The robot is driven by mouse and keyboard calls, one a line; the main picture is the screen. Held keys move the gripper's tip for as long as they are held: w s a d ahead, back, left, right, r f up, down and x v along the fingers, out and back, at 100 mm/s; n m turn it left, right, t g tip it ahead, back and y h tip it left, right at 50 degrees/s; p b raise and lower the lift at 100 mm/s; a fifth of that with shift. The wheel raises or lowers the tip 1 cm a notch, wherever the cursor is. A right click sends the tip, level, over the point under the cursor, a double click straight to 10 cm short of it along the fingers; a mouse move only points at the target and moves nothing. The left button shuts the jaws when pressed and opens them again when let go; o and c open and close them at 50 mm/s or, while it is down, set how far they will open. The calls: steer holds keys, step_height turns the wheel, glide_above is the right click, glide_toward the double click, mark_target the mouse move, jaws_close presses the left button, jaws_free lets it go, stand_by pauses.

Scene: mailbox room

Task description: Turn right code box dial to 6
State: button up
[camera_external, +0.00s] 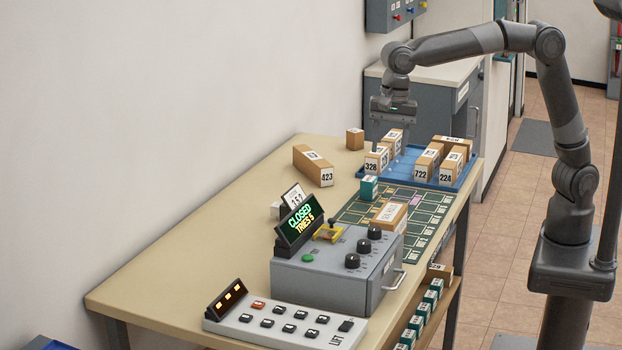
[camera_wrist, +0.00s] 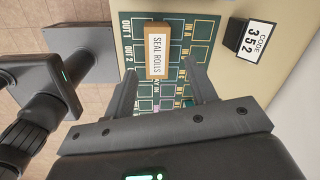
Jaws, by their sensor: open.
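The grey code box (camera_external: 330,278) stands on the table with a lit display (camera_external: 301,222) reading CLOSED, TRIES 5. Three black dials sit in a slanting row on its top: a far-right one (camera_external: 375,232), a middle one (camera_external: 364,246) and a near one (camera_external: 352,260). Their settings are too small to read. My gripper (camera_external: 390,128) is open and empty, pointing down above the blue tray's left end, well behind the box. In the wrist view its spread fingers (camera_wrist: 162,85) frame part of the green mat; the dials are not visible there.
Behind the box are a SEAL ROLLS carton (camera_external: 389,214), also in the wrist view (camera_wrist: 156,52), a green mat (camera_external: 428,207) and a blue tray (camera_external: 402,170) of numbered boxes. A CODE 352 card (camera_wrist: 257,40) stands nearby. A button panel (camera_external: 285,325) lies in front. The table's left side is clear.

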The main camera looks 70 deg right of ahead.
mark_target(375, 228)
steer(key=a+f+m, duration=0.3)
steer(key=a+f, duration=0.2)
steer(key=a, duration=0.7)
steer(key=shift+g+h, duration=0.3)
steer(key=shift+h, duration=0.1)
steer(key=f, duration=1.1)
steer(key=shift+s, duration=0.4)
steer(key=shift+c, duration=0.4)
steer(key=c, duration=0.9)
